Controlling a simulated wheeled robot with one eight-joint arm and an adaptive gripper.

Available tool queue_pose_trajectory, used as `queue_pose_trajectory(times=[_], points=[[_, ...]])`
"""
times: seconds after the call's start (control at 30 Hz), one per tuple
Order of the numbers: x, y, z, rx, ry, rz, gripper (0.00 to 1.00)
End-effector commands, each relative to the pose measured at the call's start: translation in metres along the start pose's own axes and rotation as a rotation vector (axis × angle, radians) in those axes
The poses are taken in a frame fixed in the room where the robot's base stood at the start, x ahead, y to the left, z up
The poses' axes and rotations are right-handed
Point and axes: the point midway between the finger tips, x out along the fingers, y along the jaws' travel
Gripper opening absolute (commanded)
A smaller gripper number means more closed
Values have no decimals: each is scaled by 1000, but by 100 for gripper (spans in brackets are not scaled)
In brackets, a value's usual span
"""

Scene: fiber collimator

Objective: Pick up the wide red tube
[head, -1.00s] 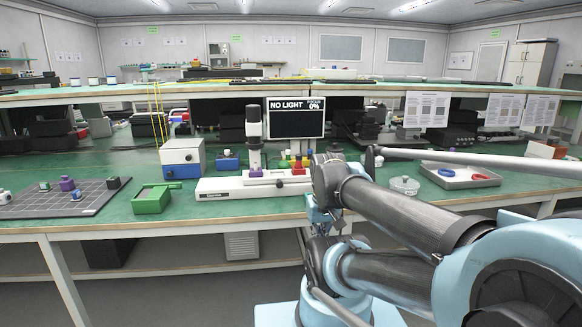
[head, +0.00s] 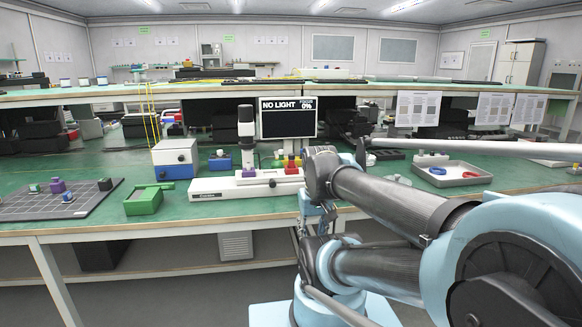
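A small red piece (head: 292,164) stands at the right part of the long white base (head: 245,186), below the black screen. A red ring (head: 470,174) lies beside a blue ring in the grey tray (head: 452,180) at the right. Both are small, and I cannot tell for certain which is the wide red tube. My arm fills the lower right, its dark joint just right of the white base. What seems to be my gripper (head: 314,218) hangs below that joint at the table's front edge. Its fingers cannot be made out, and no held object shows.
A green box (head: 144,199) and a dark breadboard (head: 52,205) with several small parts stand at the left. A blue and white box (head: 175,158) is behind. The screen (head: 288,118) reads NO LIGHT, 0%.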

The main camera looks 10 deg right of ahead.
Motion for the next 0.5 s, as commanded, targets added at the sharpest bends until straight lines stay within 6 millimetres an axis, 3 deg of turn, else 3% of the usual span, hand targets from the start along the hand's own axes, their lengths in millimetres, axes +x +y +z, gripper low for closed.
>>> queue_pose_trajectory(times=[0.5], points=[[-122, -1, -141, 248, -69, 8, 46]])
